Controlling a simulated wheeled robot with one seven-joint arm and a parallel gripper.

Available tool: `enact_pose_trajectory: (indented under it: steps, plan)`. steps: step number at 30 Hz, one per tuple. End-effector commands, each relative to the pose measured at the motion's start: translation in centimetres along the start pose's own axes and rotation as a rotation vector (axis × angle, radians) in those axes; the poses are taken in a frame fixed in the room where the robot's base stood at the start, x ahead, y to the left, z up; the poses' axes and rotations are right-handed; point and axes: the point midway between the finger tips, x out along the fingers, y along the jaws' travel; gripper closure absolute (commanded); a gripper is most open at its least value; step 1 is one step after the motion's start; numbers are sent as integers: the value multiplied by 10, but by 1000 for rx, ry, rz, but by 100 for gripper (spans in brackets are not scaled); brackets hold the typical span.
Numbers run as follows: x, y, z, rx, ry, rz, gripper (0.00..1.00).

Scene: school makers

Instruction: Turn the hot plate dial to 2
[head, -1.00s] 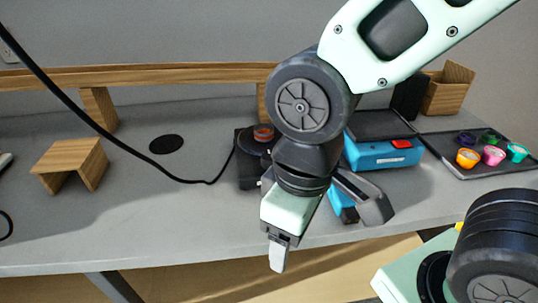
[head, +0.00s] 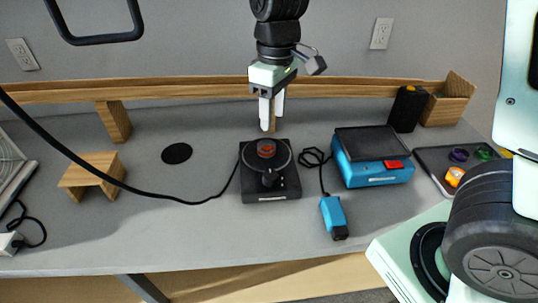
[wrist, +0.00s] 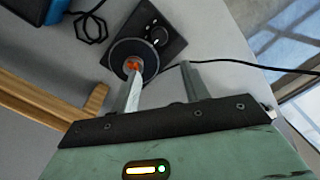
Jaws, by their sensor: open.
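The hot plate (head: 270,188) is a black box on the grey table with a round dark plate on top and a reddish piece (head: 266,148) at the plate's middle. Its black dial (head: 270,177) is a knob at the front of the top. The hot plate also shows in the wrist view (wrist: 172,32), with the dial (wrist: 158,36) beside the round plate. I cannot read the dial's marks. My gripper (head: 271,120) is open and empty, pointing down above and behind the hot plate. In the wrist view its fingers (wrist: 161,85) are apart, and one finger overlaps the plate's edge.
A blue device (head: 375,172) stands right of the hot plate, with a corded blue handpiece (head: 333,215) in front. A black cable crosses the table from the left to the hot plate. A wooden stand (head: 90,176) is at left. The front middle is clear.

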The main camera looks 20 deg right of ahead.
Motion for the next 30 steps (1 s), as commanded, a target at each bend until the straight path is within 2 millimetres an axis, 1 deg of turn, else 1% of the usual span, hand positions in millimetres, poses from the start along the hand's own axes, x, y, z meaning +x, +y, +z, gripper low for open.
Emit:
enact_pose_trajectory:
  steps: [2,5,8,21,27,30]
  plan:
    - [3,3,-1,-1,-3,1,54]
    - [17,2,0,-2,-6,0,54]
    - [34,2,0,0,-7,0,54]
    - [126,2,1,1,-6,0,54]
    - [158,2,0,1,-4,-1,54]
    - [167,2,0,0,-2,1,54]
